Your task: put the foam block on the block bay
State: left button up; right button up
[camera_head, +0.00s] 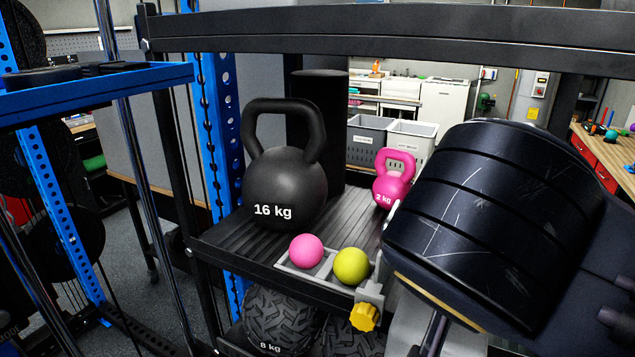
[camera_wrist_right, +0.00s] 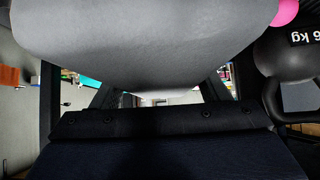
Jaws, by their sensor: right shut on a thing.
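A light grey block, which looks like the foam block (camera_wrist_right: 150,45), fills the top of the right wrist view, very close to the camera. My right gripper (camera_wrist_right: 157,98) is shut on it; the block hides much of the fingers. In the head view a pale grey surface (camera_head: 408,325) shows under my large black arm part, perhaps the same block. The black ridged shelf (camera_head: 345,235) lies left of my arm. I cannot make out a marked block bay; part of the shelf is hidden behind my arm. My left gripper is not in view.
A black 16 kg kettlebell (camera_head: 287,185) and a pink kettlebell (camera_head: 392,185) stand on the shelf, with a black cylinder (camera_head: 322,120) behind. A front tray holds a pink ball (camera_head: 306,250) and a yellow ball (camera_head: 351,266). A dark rail (camera_head: 390,38) crosses above. Bare shelf shows between the kettlebells.

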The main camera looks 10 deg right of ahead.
jog(key=w+d+f+b, duration=0.1)
jog(key=w+d+f, duration=0.1)
jog(key=w+d, duration=0.5)
jog(key=w+d+f, duration=0.1)
jog(key=w+d, duration=0.7)
jog(key=w, duration=0.3)
jog(key=shift+f+b, duration=0.4)
jog(key=o, duration=1.5)
jog(key=shift+r, duration=0.1)
